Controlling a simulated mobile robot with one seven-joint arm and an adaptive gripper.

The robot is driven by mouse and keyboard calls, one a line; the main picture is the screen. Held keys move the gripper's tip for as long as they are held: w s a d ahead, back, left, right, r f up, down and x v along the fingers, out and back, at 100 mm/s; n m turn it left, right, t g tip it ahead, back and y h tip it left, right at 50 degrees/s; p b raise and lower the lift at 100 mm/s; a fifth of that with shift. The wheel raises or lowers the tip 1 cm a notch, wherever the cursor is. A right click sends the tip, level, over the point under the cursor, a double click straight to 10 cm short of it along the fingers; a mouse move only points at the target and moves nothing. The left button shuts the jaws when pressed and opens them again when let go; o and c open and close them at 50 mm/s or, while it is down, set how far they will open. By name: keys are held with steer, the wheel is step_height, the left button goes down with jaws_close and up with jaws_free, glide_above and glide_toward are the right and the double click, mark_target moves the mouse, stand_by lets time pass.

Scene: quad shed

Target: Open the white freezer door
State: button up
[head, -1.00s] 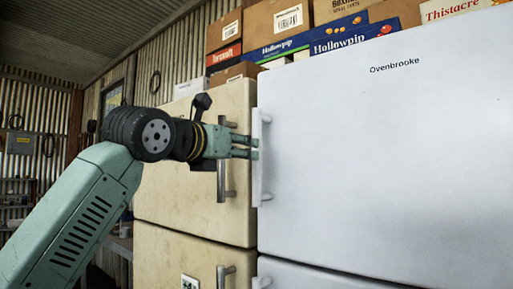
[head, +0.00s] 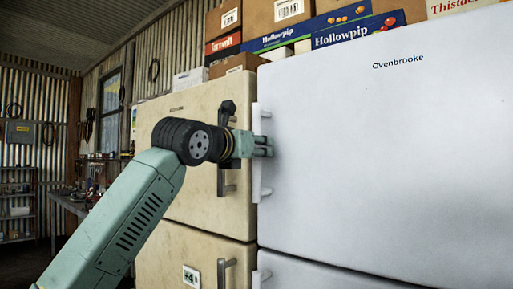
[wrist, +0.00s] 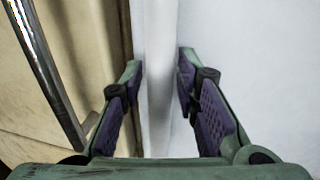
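The white freezer door (head: 390,150), marked "Ovenbrooke", fills the right of the head view and looks shut. Its white vertical handle (head: 257,180) runs along the door's left edge. My gripper (head: 268,147) is at the handle's middle and hides part of it. In the wrist view the handle (wrist: 157,80) stands between my two open fingers, with a visible gap on the left and a smaller one on the right. My gripper (wrist: 160,70) is not closed on it. Whether a finger touches the door face is unclear.
A cream fridge (head: 205,195) with metal handles stands close on the left; its handle (wrist: 50,70) runs near my left finger. Cardboard boxes (head: 290,35) are stacked on top. A workbench (head: 70,203) and shelf stand at the back left.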

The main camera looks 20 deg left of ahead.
jaws_close()
stand_by(0.3)
steer(key=shift+s, duration=0.15)
